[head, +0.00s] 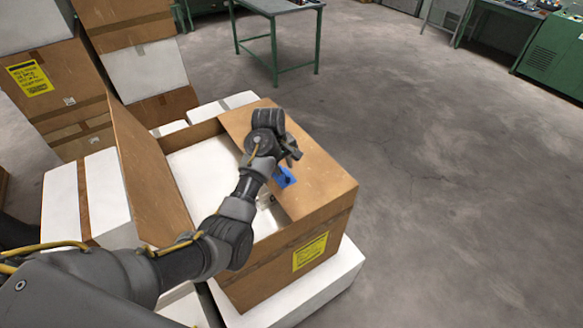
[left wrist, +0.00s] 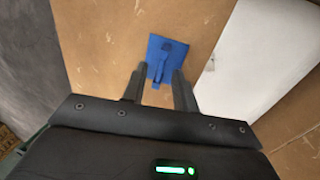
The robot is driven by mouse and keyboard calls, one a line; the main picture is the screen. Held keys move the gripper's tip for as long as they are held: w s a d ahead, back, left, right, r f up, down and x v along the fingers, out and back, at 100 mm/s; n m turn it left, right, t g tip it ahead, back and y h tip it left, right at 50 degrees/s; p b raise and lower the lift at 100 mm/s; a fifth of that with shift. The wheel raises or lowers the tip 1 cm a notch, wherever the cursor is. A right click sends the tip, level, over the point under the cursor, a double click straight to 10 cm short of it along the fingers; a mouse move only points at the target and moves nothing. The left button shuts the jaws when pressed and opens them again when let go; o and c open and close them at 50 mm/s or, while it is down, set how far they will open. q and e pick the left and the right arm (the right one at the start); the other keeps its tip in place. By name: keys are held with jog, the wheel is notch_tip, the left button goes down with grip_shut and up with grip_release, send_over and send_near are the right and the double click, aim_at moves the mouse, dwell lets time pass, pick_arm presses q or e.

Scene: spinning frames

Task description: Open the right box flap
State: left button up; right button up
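A brown cardboard box (head: 253,279) with a yellow label stands in the middle of the head view. Its left flap (head: 140,165) is raised. Its right flap (head: 318,180) lies across the right part of the opening, and a blue tab (head: 285,177) sits at its inner edge. My left gripper (head: 291,156) is over the right flap, close to the tab. In the left wrist view the two fingers of my left gripper (left wrist: 158,80) are apart, with the blue tab (left wrist: 166,57) beyond and between their tips. I cannot tell whether they touch it. My right gripper is not in view.
The box rests on a white box (head: 337,277). More white and brown boxes (head: 78,80) are stacked at the left. A green-legged table (head: 277,12) stands behind. The grey floor (head: 430,170) at the right is clear.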

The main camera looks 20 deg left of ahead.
pick_arm(q)
jog(key=shift+s+f, duration=0.1)
jog(key=shift+f, duration=0.35)
jog(key=shift+d+f, duration=0.1)
jog(key=shift+f, duration=0.3)
grip_shut()
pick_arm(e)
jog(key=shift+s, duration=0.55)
